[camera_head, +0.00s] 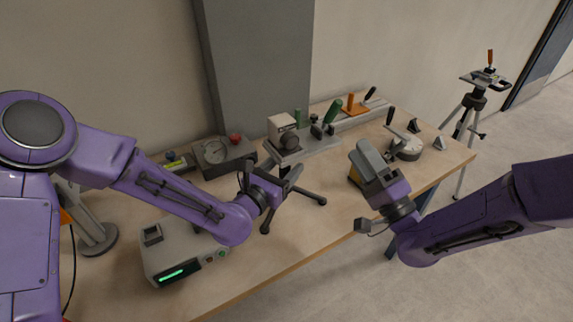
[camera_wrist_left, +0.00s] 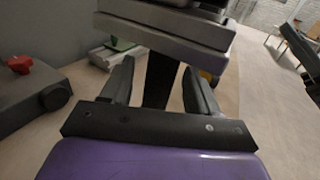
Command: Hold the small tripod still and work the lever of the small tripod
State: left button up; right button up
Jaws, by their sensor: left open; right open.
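The small tripod stands on the bench with dark splayed legs (camera_head: 310,196). I cannot clearly make out the tripod's lever.
A grey box with a dial (camera_head: 213,150) and red knob stands left. A pale device with a green light (camera_head: 172,270) is in front. Green-handled clamps (camera_head: 331,112) stand behind; a round base with a black lever (camera_head: 405,148) is right. A larger tripod (camera_head: 476,98) stands beyond the bench.

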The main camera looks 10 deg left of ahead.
pick_arm(q)
jog(key=shift+w+d, duration=0.15)
jog(key=shift+w, duration=0.2)
grip_shut()
dwell(1.2)
